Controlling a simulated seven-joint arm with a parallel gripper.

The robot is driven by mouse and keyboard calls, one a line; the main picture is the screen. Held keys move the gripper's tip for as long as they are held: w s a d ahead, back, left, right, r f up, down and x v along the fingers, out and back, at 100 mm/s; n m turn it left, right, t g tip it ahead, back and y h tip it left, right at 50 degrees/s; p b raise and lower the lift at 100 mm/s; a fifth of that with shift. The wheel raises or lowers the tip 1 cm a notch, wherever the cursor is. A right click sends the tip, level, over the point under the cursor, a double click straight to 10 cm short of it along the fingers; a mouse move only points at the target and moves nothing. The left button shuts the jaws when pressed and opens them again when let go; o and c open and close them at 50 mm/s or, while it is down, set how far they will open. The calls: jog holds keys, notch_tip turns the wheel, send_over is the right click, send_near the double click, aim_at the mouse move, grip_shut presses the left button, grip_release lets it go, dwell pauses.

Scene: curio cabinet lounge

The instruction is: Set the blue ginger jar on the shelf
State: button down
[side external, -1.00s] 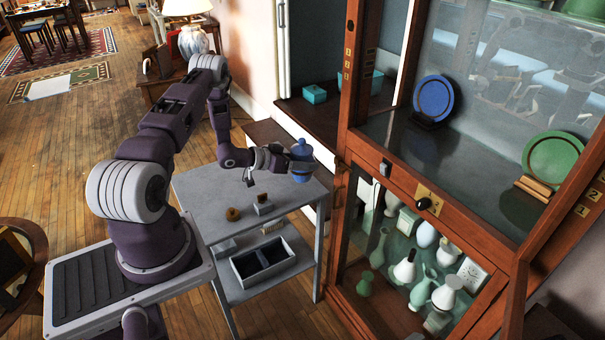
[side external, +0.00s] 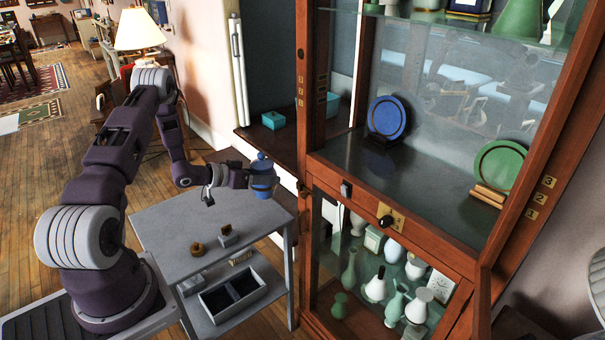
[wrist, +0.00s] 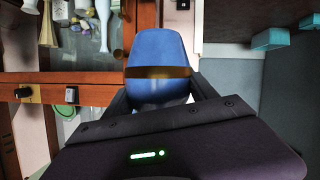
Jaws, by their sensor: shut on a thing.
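The blue ginger jar (side external: 262,180), with its domed lid, is held above the back right part of a grey cart. My gripper (side external: 249,178) is shut on the jar's body. In the wrist view the jar (wrist: 156,50) shows as a blue shape with a gold-brown band between my fingers (wrist: 158,95); its far end is cut from clear sight. The cabinet shelf (side external: 430,190) lies to the right of the jar, apart from it. A blue plate (side external: 387,116) on a dark stand is at the shelf's left, and a green plate (side external: 500,165) on a wooden stand is at its right.
The cabinet's wooden post (side external: 304,90) stands between jar and shelf. A lower glazed compartment holds several pale vases (side external: 376,286). Teal boxes (side external: 274,120) sit behind.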

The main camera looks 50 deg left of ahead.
jog(key=d+r+m+h, duration=0.2)
jog(key=d+r, duration=1.9)
jog(key=d, duration=0.2)
jog(key=w+d+r+n+y, duration=0.1)
jog(key=w+d, duration=0.1)
jog(key=w, duration=0.8)
jog(key=w+d+r+n+y, duration=0.1)
jog(key=w+d, duration=0.1)
jog(key=w, duration=0.7)
jog(key=f, duration=0.9)
jog(key=shift+w+f, duration=0.35)
jog(key=shift+f, duration=0.05)
jog(key=shift+f, duration=0.1)
jog(key=c, duration=0.7)
grip_release()
jog(key=shift+f, duration=0.15)
jog(key=o, duration=0.4)
jog(key=shift+o, duration=0.2)
